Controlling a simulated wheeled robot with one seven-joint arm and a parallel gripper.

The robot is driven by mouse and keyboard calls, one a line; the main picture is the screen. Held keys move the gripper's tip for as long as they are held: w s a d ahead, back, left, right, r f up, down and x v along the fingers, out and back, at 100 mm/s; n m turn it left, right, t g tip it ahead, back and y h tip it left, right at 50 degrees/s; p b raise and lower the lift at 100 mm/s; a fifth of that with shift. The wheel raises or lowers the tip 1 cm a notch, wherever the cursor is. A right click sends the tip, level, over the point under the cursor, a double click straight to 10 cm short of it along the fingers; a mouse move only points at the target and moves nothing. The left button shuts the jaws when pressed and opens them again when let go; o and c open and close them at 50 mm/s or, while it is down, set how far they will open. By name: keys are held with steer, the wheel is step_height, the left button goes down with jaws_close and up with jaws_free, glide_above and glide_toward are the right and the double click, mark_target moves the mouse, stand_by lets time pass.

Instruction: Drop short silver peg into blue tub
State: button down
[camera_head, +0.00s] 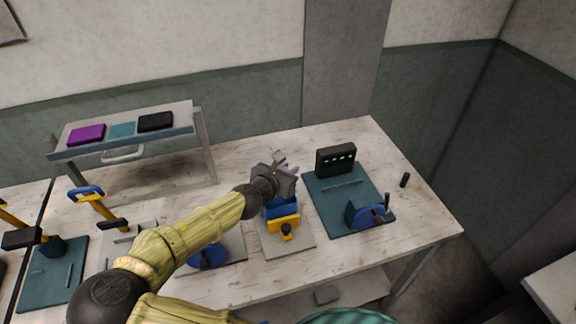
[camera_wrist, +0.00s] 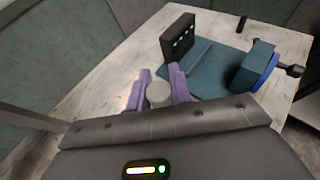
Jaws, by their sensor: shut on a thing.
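My gripper (camera_wrist: 155,92) has purple fingers, shut on the short silver peg (camera_wrist: 158,94), whose round pale grey end shows between them in the wrist view. In the head view my gripper (camera_head: 286,166) is above the back middle of the table, and the peg cannot be made out clearly there. A blue block-like thing (camera_head: 281,209) sits just below my gripper, behind a yellow part; it may be the blue tub, but its inside is hidden. I cannot tell the gap between the peg and it.
A yellow fixture (camera_head: 284,223) stands on a pale board. To its right a teal board (camera_head: 338,208) carries a black box (camera_head: 335,160) with green lights and a blue wheel (camera_head: 371,217). A small dark cylinder (camera_head: 404,180) stands at the right. A raised shelf (camera_head: 180,131) is at the back left.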

steer(key=shift+s, duration=0.1)
steer(key=b, duration=0.7)
glide_above(278, 208)
steer(key=w+d, duration=0.3)
step_height(278, 208, down, 6)
steer(key=shift+w, duration=0.15)
steer(key=c, duration=1.2)
jaws_free()
steer(key=shift+a, duration=0.1)
steer(key=shift+r, duration=0.1)
